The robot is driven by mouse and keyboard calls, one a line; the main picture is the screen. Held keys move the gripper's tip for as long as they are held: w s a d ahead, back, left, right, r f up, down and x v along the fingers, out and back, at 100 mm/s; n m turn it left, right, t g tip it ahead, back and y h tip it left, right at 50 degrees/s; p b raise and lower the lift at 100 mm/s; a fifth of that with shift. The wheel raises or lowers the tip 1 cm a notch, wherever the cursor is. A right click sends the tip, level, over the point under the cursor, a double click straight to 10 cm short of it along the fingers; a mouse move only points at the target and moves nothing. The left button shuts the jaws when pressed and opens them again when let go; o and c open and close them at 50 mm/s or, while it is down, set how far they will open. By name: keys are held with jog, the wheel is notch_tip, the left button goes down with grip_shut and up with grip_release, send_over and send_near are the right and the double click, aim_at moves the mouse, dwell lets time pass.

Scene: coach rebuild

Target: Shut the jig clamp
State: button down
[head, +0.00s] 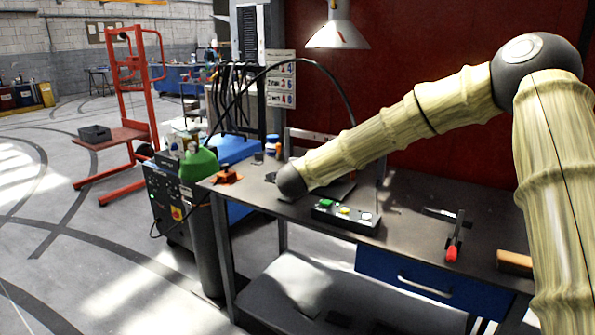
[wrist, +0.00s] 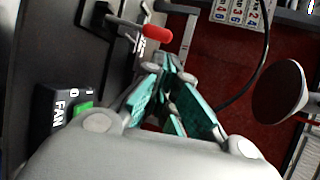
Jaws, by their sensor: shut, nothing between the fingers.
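The jig clamp shows in the wrist view as a red handle (wrist: 157,33) on a thin metal lever, with a dark base (wrist: 97,16) on the bench side. The handle sticks out away from the bench top. My gripper (wrist: 172,64) has teal finger pads, and its fingers are together with nothing between them. In the wrist view the handle lies just beyond the fingertips; whether they touch cannot be told. In the head view my arm's dark end hides most of the gripper, and I cannot make out the clamp clearly.
A switch box marked FAN (wrist: 62,112) is close to the gripper. On the dark bench (head: 405,205) are a button box (head: 345,216), a red-handled tool (head: 452,252) and an orange item (head: 228,174). A lamp (head: 338,36) hangs above.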

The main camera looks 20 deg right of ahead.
jog(key=shift+v, duration=1.65)
jog(key=shift+a+r, duration=0.1)
jog(key=shift+r, duration=0.05)
jog(key=shift+w, duration=0.1)
jog(key=s+a+f+n+g+y+p, duration=0.1)
jog(key=s+a+f+n, duration=0.15)
jog(key=f, duration=0.65)
jog(key=s+a+f+n+g+y+p, duration=0.15)
jog(key=s+f+n, duration=0.25)
jog(key=f, duration=0.5)
jog(key=s+a+f+n+g+y+p, duration=0.1)
jog(key=s+a+f+n+g+y, duration=0.15)
jog(key=s+f+n, duration=0.95)
jog(key=s+d+f+n+g+p, duration=0.1)
jog(key=s+f+g, duration=0.2)
jog(key=s, duration=1.1)
jog(key=s+d+f+n+g+p, duration=0.1)
jog(key=s+d+f+n+g, duration=0.1)
jog(key=s+f, duration=0.6)
jog(key=s+d+f+n+g+p, duration=0.1)
jog(key=s+f, duration=0.5)
jog(key=s, duration=1.3)
jog(key=d+g, duration=0.1)
jog(key=g, duration=0.1)
jog(key=shift+s+f+n+g+p, duration=0.2)
jog(key=shift+s+n+g+p, duration=0.1)
jog(key=shift+n+g, duration=0.1)
